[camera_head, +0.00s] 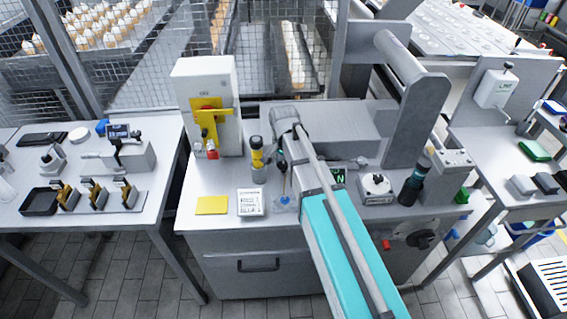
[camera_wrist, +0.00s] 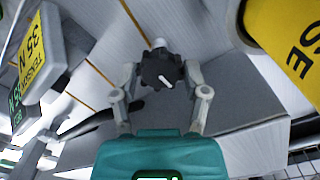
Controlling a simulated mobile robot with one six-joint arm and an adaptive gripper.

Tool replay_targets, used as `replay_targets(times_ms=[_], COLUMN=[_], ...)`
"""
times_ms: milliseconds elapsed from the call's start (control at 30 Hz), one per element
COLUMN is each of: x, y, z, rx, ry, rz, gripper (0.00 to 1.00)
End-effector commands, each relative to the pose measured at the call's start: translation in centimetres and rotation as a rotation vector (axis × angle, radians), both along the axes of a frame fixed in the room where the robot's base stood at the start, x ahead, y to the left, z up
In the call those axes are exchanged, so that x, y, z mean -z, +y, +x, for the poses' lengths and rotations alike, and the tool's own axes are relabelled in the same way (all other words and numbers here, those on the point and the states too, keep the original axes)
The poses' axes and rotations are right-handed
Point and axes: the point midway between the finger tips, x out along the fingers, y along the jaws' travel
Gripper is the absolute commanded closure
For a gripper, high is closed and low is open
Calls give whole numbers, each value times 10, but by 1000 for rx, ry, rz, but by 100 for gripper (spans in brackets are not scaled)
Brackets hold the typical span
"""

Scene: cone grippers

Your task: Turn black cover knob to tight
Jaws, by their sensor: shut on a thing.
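The black cover knob (camera_wrist: 161,71) is in the upper middle of the wrist view. It is round with a ribbed rim and a white mark slanting toward the lower right. A pale stub shows just beyond it. My gripper (camera_wrist: 161,76) has one finger on each side of the knob and is shut on it. I cannot tell any tight marking beside the knob. In the head view my teal arm reaches up over the bench machine, and the knob is hidden there.
The grey bench (camera_head: 215,222) carries a white box (camera_head: 208,100) with a yellow handle, a yellow pad (camera_head: 212,205), a white card (camera_head: 252,202) and a dark bottle (camera_head: 412,187). A tall grey machine frame (camera_head: 408,130) stands right of my arm. A yellow-labelled cylinder (camera_wrist: 285,45) is close at the right.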

Motion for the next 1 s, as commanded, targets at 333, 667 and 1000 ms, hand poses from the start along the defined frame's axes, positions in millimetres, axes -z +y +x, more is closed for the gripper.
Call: replay_targets(times_ms=[333, 667, 1000], x=[0, 0, 0], y=[0, 0, 0], z=[-2, -1, 0], rx=[6, 4, 1], ry=[4, 3, 1], rz=[-1, -1, 0], gripper=[89, 7, 7])
